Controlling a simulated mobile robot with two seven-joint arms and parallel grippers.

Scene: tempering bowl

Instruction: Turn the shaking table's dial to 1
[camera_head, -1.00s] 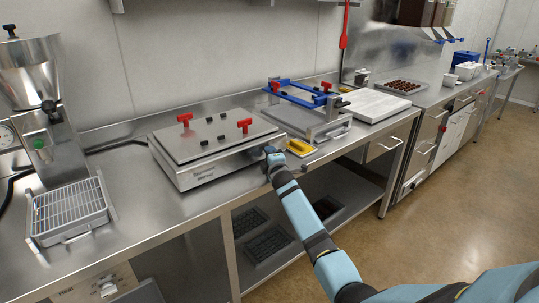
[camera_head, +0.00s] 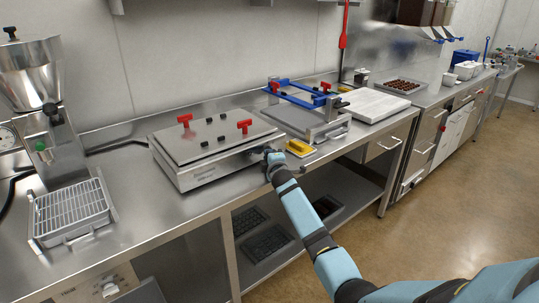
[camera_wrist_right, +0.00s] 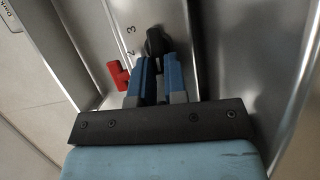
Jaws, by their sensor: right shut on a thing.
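The shaking table (camera_head: 205,178) is a low steel box with a flat top plate on the counter. Its dial (camera_wrist_right: 155,42) is a black knob on a steel face in the right wrist view, with the figures 3 and 2 beside it. My right gripper (camera_wrist_right: 155,68) is shut on the dial, its blue fingers on either side of the knob. In the head view my right gripper (camera_head: 270,156) is at the right end of the table's front, hiding the dial. The figure 1 cannot be made out. My left gripper is not in view.
Red T-shaped handles (camera_head: 244,126) stand on the top plate. A yellow piece (camera_head: 299,147) lies just right of my gripper, with a blue frame (camera_head: 300,94) behind it. A wire-rack tray (camera_head: 70,212) is at left. Bare counter lies in front of the table.

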